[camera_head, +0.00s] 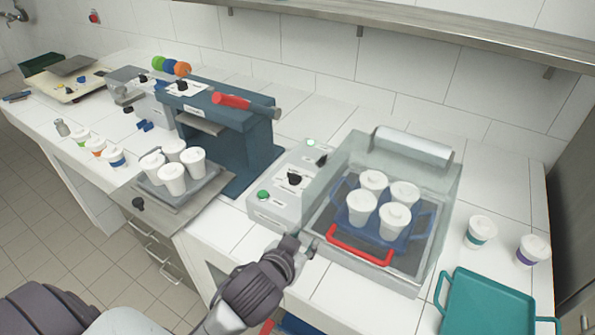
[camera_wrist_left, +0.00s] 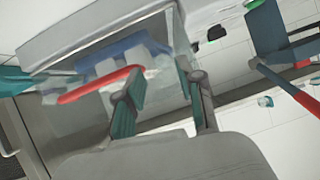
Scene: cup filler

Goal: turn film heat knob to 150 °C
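The film sealing machine stands right of centre in the head view, with a grey control panel (camera_head: 275,208) on its left side. The panel carries a black knob (camera_head: 293,178), a second black knob (camera_head: 321,159) farther back, a green button (camera_head: 263,195) and a green light. The labels are too small to read, so I cannot tell which knob is film heat. My left gripper (camera_head: 304,243) is in front of the machine, below the panel and apart from both knobs. In the left wrist view it (camera_wrist_left: 163,88) is open, with nothing between its fingers. My right gripper is out of view.
The machine's red handle (camera_head: 360,248) is just right of my left gripper. Several lidded cups stand on a blue tray (camera_head: 341,188) inside the machine. A teal tray (camera_head: 487,305) lies at right. A dark blue machine (camera_head: 262,150) with a red lever (camera_head: 232,101) stands at left.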

